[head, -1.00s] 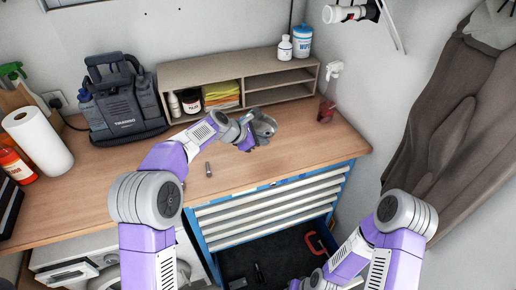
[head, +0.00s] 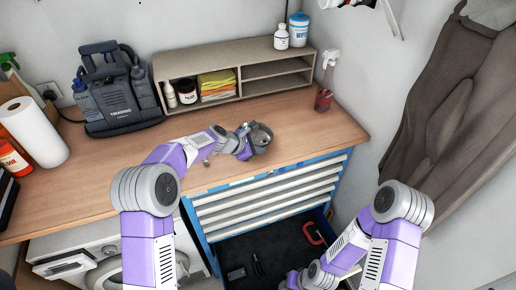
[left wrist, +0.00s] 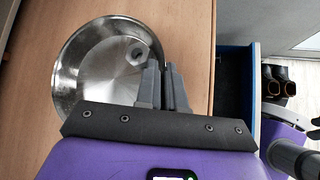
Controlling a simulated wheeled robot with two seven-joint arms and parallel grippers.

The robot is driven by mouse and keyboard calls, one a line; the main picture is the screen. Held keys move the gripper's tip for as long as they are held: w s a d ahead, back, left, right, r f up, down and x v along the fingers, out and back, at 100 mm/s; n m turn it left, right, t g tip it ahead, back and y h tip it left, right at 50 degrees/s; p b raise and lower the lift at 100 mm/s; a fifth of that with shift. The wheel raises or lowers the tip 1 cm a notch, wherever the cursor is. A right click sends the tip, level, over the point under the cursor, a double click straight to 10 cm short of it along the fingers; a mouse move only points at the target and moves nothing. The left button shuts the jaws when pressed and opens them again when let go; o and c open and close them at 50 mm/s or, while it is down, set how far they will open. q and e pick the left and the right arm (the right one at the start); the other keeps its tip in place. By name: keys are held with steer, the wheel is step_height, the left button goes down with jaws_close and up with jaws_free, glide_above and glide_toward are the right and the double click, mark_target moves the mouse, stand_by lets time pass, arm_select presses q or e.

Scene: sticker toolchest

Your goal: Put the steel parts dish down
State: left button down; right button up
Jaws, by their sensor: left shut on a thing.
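The steel parts dish (head: 262,139) is a round, shiny bowl over the front right part of the wooden worktop. It also shows in the left wrist view (left wrist: 88,62), open side toward the camera. My left gripper (head: 245,146) is shut on the near rim of the dish; its grey fingers (left wrist: 163,88) pinch the rim in the left wrist view. Whether the dish's underside touches the worktop cannot be told. My right arm is at the lower right of the head view, and its fingertips are out of the frame.
The wooden worktop (head: 100,188) has free room around the dish. A shelf unit (head: 240,72) stands behind, with a red spray bottle (head: 323,99) to the right. Below, an open drawer (head: 275,247) of the blue chest holds a red-handled tool (head: 313,234).

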arm_select(q)
steer(key=c, duration=1.7)
jaws_free()
steer(key=shift+f, duration=0.15)
steer(key=o, duration=0.5)
steer(key=shift+c, duration=0.2)
steer(key=shift+r, duration=0.25)
steer(key=v, duration=1.2)
steer(key=shift+f, duration=0.1)
